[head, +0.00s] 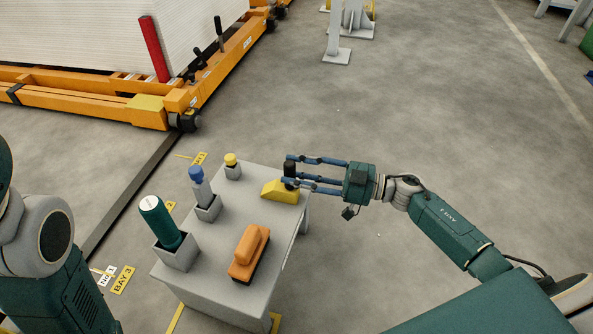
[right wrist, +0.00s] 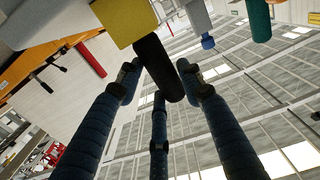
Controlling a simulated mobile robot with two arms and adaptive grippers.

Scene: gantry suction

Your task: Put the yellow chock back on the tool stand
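The yellow chock (head: 279,192) is at the far right corner of the grey tool stand (head: 222,225). It has an upright black handle (head: 291,171). My right gripper (head: 287,170) reaches in from the right with its fingers on both sides of the handle. In the right wrist view, the chock (right wrist: 121,20) is at the top and the handle (right wrist: 157,66) runs between the fingertips (right wrist: 158,80). The fingers look straight and spread, with little room beside the handle; contact is not clear. My left arm shows at the left edge, but its gripper is not in view.
An orange-handled brush (head: 249,253) lies on the stand's near part. A green tool (head: 158,220), a blue-topped tool (head: 199,186) and a yellow-topped tool (head: 231,161) stand in holders on the left. An orange cart (head: 150,108) is behind. Floor to the right is clear.

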